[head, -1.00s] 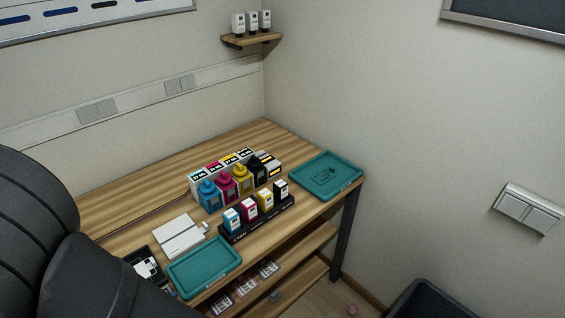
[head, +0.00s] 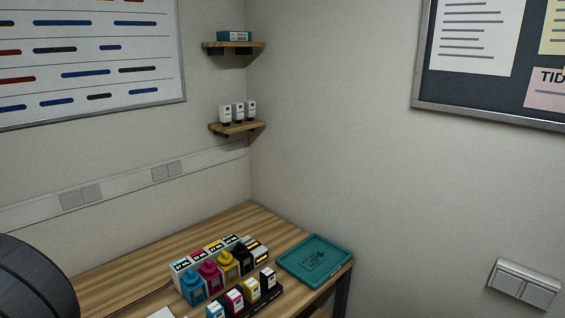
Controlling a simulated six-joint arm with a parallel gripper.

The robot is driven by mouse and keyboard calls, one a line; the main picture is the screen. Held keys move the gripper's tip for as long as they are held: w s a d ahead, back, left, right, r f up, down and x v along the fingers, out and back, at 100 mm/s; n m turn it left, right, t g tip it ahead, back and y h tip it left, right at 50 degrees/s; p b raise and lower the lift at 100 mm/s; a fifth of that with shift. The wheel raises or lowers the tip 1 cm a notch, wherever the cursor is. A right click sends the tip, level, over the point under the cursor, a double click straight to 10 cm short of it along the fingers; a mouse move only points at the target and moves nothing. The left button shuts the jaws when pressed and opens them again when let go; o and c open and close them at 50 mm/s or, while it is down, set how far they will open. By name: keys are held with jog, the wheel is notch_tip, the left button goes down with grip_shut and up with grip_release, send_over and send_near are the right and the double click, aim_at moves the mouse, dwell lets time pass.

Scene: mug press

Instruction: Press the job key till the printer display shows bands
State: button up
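Neither the printer, its display nor the job key shows in the head view. My gripper is out of view too. A dark rounded part of my own arm fills the lower left corner. Ink supplies stand on the wooden table (head: 110,287): a blue bottle (head: 193,289), a magenta bottle (head: 211,277), a yellow bottle (head: 228,265) and a black bottle (head: 243,260), with small ink cartridges (head: 251,289) in a row in front of them.
A teal tray (head: 342,264) lies at the table's right end. Two small wall shelves (head: 238,128) (head: 234,45) are in the corner. A whiteboard (head: 90,60) hangs left, a notice board (head: 425,90) right. A wall switch (head: 524,284) is low at right.

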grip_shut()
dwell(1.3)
